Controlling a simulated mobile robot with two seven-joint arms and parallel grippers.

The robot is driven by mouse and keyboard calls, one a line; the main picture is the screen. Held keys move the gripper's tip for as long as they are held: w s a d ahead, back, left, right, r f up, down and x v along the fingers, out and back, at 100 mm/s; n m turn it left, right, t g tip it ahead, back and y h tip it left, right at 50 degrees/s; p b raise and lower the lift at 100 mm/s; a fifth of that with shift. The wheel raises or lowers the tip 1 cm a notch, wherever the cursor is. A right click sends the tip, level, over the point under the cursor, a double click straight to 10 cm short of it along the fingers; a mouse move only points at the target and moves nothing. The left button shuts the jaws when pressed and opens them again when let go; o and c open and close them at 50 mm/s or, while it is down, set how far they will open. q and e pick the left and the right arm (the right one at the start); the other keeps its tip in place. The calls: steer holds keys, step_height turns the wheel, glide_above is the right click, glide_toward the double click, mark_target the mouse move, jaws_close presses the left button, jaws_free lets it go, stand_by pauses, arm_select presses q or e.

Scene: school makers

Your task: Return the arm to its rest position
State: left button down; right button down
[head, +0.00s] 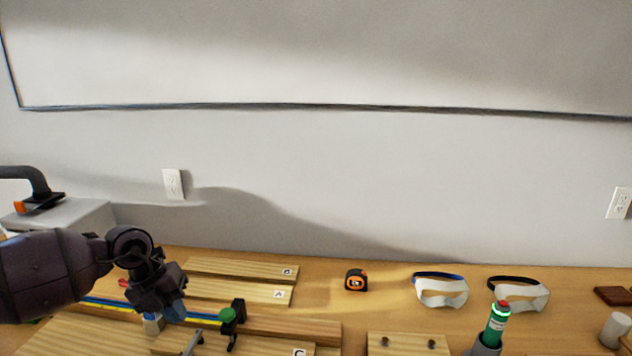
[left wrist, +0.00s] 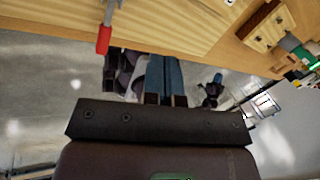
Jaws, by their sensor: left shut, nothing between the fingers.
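My left arm comes in from the left in the head view, and its gripper (head: 173,311) hangs over the left part of the workbench, near the boards and clamps. In the left wrist view the blue-grey fingers of the left gripper (left wrist: 164,80) lie side by side, shut with nothing held. The wrist view shows the bench edge and the floor beyond the fingers. My right gripper shows in neither view.
The bench holds boards marked B (head: 240,269) and A (head: 240,291), a green-topped clamp (head: 231,316), a tape measure (head: 356,280), safety goggles (head: 441,290) and a green bottle (head: 495,325). A wall stands behind. The bench around the tape measure is clear.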

arm_select(q)
steer(key=w+d+r+n+t+h, duration=0.1)
steer(key=d+r+t+h, duration=0.2)
steer(key=d+r+h, duration=0.4)
steer(key=w+d+r+n+t+h, duration=0.15)
steer(key=d+r+t+h, duration=0.3)
steer(key=d, duration=0.45)
steer(key=s+a+f+n+t+y, duration=0.3)
steer(key=a+f+n+t+y, duration=0.15)
steer(key=f+n, duration=0.55)
steer(key=s+a+f+n+t+y, duration=0.3)
steer(key=a+f+n+t+y, duration=0.25)
steer(key=n, duration=0.65)
steer(key=s+a+f+n+g+y, duration=0.2)
steer(key=s+f+n+g, duration=0.1)
steer(key=s+f, duration=0.6)
steer(key=s+a+f+n+g+y, duration=0.2)
steer(key=s+f+n, duration=0.3)
steer(key=s+f, duration=0.5)
steer(key=s+g+y, duration=0.1)
steer(key=s, duration=0.2)
steer(key=shift+a+g, duration=0.35)
steer(key=shift+a, duration=0.05)
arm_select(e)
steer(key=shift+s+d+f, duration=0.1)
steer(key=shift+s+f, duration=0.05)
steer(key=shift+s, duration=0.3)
